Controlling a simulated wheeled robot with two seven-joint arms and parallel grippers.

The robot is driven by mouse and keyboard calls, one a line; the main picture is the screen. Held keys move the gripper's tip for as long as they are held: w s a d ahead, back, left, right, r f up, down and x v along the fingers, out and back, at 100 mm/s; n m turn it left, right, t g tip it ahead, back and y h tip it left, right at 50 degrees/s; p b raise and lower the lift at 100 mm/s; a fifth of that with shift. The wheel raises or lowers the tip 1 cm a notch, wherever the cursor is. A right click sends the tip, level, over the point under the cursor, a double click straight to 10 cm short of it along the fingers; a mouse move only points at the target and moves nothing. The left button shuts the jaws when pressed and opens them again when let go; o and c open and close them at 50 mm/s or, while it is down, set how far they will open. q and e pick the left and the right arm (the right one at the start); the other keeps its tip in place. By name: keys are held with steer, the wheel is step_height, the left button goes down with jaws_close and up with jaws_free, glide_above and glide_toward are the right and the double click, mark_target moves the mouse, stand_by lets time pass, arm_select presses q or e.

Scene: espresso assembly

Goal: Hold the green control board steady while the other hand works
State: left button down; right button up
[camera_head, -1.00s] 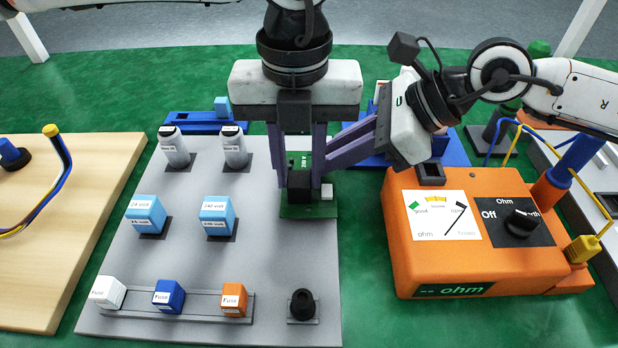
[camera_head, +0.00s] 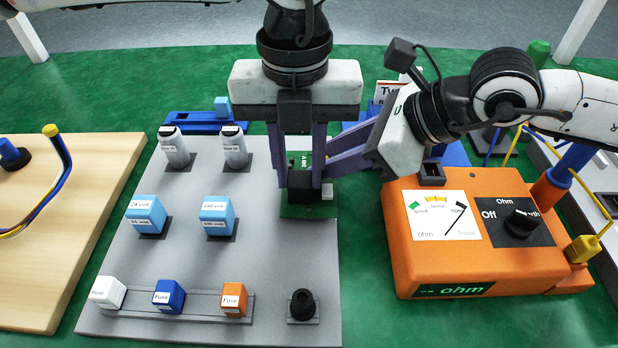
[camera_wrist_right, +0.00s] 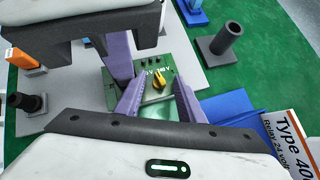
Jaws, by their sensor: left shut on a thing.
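The green control board (camera_head: 302,211) stands at the right edge of a grey panel (camera_head: 270,250). My left gripper (camera_head: 300,186) reaches down from above and is shut on the board, one purple finger at each side. In the right wrist view the board (camera_wrist_right: 150,112) shows white lettering and a yellow knob (camera_wrist_right: 159,81). My right gripper (camera_wrist_right: 158,88) is open there, its fingertips apart near the knob; contact cannot be told. In the head view the right gripper (camera_head: 328,162) comes in from the right beside the left fingers, which partly hide the board.
An orange ohm meter (camera_head: 420,262) stands close under my right arm. The panel holds several grey and blue blocks, fuses, and a black knob (camera_head: 303,305). A blue tray (camera_wrist_right: 235,108) with a printed box (camera_wrist_right: 290,135) lies beside the board. Wooden board (camera_head: 90,240) at left.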

steer(key=v, duration=1.2)
steer(key=shift+w, duration=0.1)
steer(key=shift+w+a+f+n+g+y, duration=0.15)
steer(key=shift+w+a+f+n+g, duration=0.55)
steer(key=shift+a+f, duration=0.65)
steer(key=shift+w+a+f+n+g+y, duration=0.1)
steer(key=shift+w+a+f+n+g, duration=0.6)
steer(key=shift+a+f, duration=0.65)
steer(key=shift+w+a+f+n+g+y, duration=0.15)
steer(key=shift+w+a+f+n+g, duration=0.35)
steer(key=shift+a+f+n, duration=0.65)
steer(key=shift+f+m, duration=0.25)
steer(key=shift+f, duration=0.1)
